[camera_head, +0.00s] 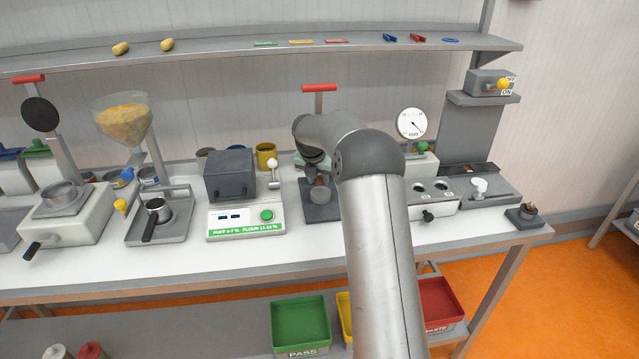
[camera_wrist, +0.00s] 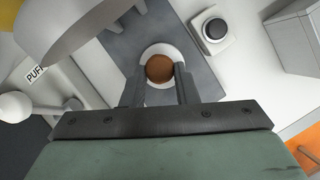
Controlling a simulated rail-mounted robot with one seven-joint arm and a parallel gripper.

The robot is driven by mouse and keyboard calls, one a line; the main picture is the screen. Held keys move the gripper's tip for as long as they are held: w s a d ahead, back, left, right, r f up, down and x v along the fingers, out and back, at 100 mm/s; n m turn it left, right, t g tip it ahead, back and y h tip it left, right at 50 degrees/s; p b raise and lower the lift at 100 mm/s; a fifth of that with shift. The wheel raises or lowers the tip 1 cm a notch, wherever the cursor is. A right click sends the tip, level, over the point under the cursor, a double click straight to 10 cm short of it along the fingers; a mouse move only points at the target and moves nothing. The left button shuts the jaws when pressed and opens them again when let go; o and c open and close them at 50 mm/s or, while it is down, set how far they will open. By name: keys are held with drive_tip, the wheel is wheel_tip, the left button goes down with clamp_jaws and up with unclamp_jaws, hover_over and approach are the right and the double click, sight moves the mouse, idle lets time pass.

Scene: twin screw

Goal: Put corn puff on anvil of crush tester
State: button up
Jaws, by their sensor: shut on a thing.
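The crush tester has a dark base plate (camera_head: 322,214) and a red T-handle (camera_head: 319,87) above. In the wrist view its round pale anvil (camera_wrist: 152,48) sits on the dark plate. The corn puff (camera_wrist: 159,69), brown and round, is between the two fingertips of my gripper (camera_wrist: 160,72), which is shut on it. The puff overlaps the anvil in this view; I cannot tell whether it touches it. In the head view my arm hides part of the tester and most of the gripper.
A grey box-shaped device (camera_head: 229,174) with a green button stands left of the tester. A dial gauge (camera_head: 411,123) stands to the right. A large rounded grey part (camera_wrist: 70,25) is close to the gripper at upper left. Green (camera_head: 300,322) and red (camera_head: 440,303) bins sit below the bench.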

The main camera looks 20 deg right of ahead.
sight(319, 184)
drive_tip(key=shift+s+f, duration=0.1)
drive_tip(key=shift+f, duration=1.25)
drive_tip(key=shift+f, duration=0.15)
drive_tip(key=o, duration=0.7)
